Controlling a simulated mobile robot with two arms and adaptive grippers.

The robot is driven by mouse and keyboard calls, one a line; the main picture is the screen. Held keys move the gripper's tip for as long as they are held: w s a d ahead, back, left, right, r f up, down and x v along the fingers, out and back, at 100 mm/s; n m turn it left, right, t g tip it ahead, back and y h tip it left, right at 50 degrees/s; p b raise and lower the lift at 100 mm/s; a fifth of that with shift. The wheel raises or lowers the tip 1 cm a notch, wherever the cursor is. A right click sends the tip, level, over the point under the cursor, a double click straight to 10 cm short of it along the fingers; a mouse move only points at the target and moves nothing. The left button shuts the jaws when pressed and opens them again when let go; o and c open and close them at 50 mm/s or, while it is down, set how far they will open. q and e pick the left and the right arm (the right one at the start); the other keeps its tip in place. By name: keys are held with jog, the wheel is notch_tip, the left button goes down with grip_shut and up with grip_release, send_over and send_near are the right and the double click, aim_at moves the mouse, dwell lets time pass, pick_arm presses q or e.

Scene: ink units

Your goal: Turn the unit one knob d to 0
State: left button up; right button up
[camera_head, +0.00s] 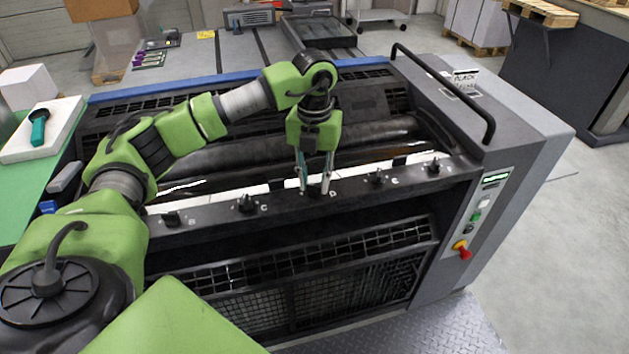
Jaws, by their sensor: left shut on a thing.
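The ink unit (400,228) is a large dark machine with a row of small black knobs along its front rail (270,206). My left gripper (314,188) points down at the rail and is shut on knob d (314,192). The fingers cover most of this knob, so its pointer setting is hidden. A letter D shows just right of the fingers. Knob c (246,204) is to the left and knob e (377,179) to the right. My right gripper is not in view.
Further knobs sit at the rail's left (171,218) and right (434,167) ends. A black handrail (450,90) rises on the right cover. A control panel with a red emergency knob (461,249) is at the right front. Dark rollers (375,131) lie behind the rail.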

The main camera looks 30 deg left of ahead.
aim_at(314, 184)
pick_arm(q)
jog(key=shift+n, duration=1.6)
jog(key=o, duration=1.1)
notch_tip(314, 184, up, 12)
jog(key=shift+r, duration=0.1)
